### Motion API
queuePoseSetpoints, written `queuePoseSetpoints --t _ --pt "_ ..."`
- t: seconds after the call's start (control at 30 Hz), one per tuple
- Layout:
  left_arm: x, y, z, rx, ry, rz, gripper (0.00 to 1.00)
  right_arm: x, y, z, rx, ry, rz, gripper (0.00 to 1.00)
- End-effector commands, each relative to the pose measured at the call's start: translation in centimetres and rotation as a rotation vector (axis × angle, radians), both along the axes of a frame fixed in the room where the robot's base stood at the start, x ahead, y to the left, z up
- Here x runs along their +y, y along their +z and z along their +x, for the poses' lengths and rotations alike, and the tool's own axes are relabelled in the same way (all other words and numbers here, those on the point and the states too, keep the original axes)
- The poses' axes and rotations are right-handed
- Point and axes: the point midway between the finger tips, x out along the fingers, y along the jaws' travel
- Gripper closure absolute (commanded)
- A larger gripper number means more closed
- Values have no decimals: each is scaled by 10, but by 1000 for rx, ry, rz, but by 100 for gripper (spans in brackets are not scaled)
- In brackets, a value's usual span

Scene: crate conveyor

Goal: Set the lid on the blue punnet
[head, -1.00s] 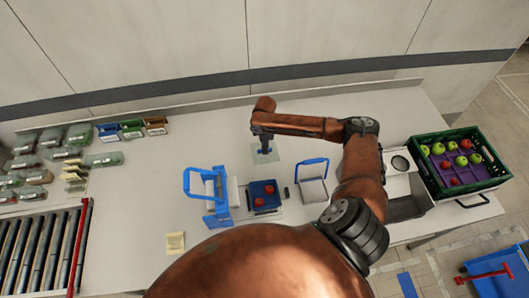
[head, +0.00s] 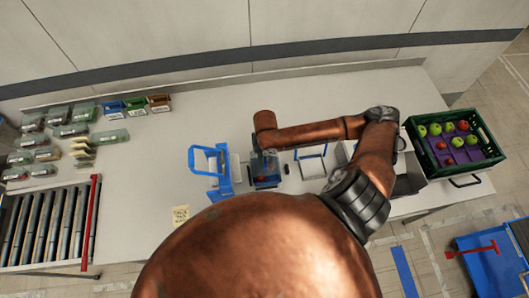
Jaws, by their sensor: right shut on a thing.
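The blue punnet (head: 268,184) stands on the table near the middle, with red fruit in it. My right gripper (head: 264,152) reaches in from the right, points down and is shut on the clear lid (head: 257,163). The lid is at the far part of the punnet and overlaps it in the view. I cannot tell whether the lid touches the rim, and the gripper hides part of both. My left gripper is not in view.
A blue-handled device (head: 221,174) stands just left of the punnet, and a blue-framed stand (head: 311,168) to its right. A green crate (head: 420,160) of apples is at the right. Filled packs (head: 72,131) and a roller conveyor (head: 45,225) are at the left.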

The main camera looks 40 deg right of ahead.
Motion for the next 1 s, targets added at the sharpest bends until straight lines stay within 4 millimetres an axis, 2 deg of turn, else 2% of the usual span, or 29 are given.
queuePoseSetpoints --t 0.27,0.7,1.0 --pt "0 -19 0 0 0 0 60 0 -19 0 0 1 0 100" --pt "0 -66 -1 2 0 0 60 0 -64 0 1 0 1 100" --pt "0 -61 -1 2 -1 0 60 0 -69 1 -1 -1 -1 100"
